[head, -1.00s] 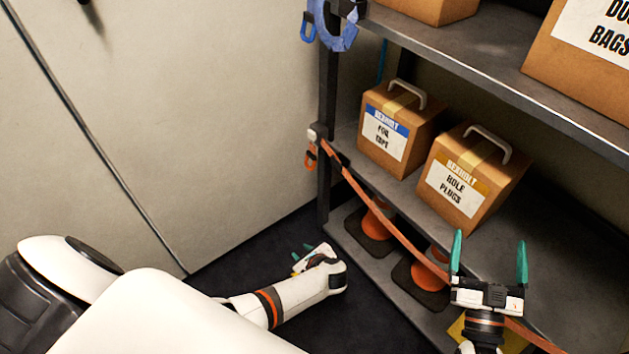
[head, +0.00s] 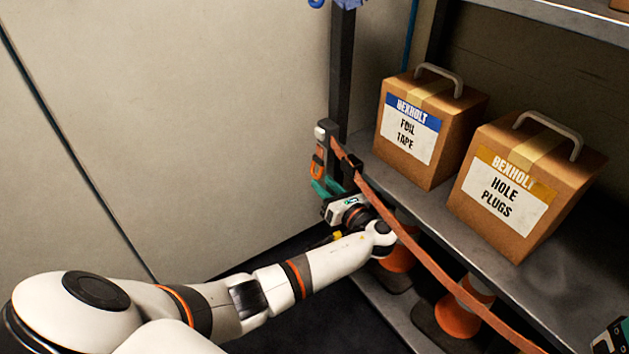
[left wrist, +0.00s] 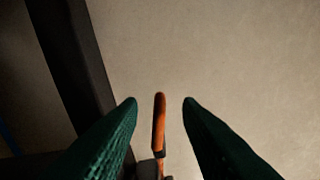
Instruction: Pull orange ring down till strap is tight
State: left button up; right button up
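The orange ring (head: 318,163) hangs at the shelf's left front post, just below the pale strap fitting (head: 325,132). The orange strap (head: 425,258) runs from there down to the lower right across the shelf front, with a slight bend. My left gripper (head: 322,188) is at the ring, its green fingers partly hidden by the hand. In the left wrist view the fingers are apart, and the ring (left wrist: 159,122) shows edge-on between them, with a gap on each side. Only a part of my right gripper (head: 610,338) shows at the lower right corner; its fingers cannot be judged.
The dark shelf post (head: 342,75) stands close beside my left gripper. A foil tape box (head: 425,130) and a hole plugs box (head: 520,190) stand on the shelf behind the strap. Orange cones (head: 460,318) stand on the lower level. The wall at left is clear.

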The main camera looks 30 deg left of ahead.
aim_at(314, 173)
pick_arm(q)
jog(key=b+x, duration=0.1)
jog(key=x, duration=0.4)
jog(key=shift+a+b, duration=0.15)
jog(key=shift+b, duration=0.2)
grip_shut()
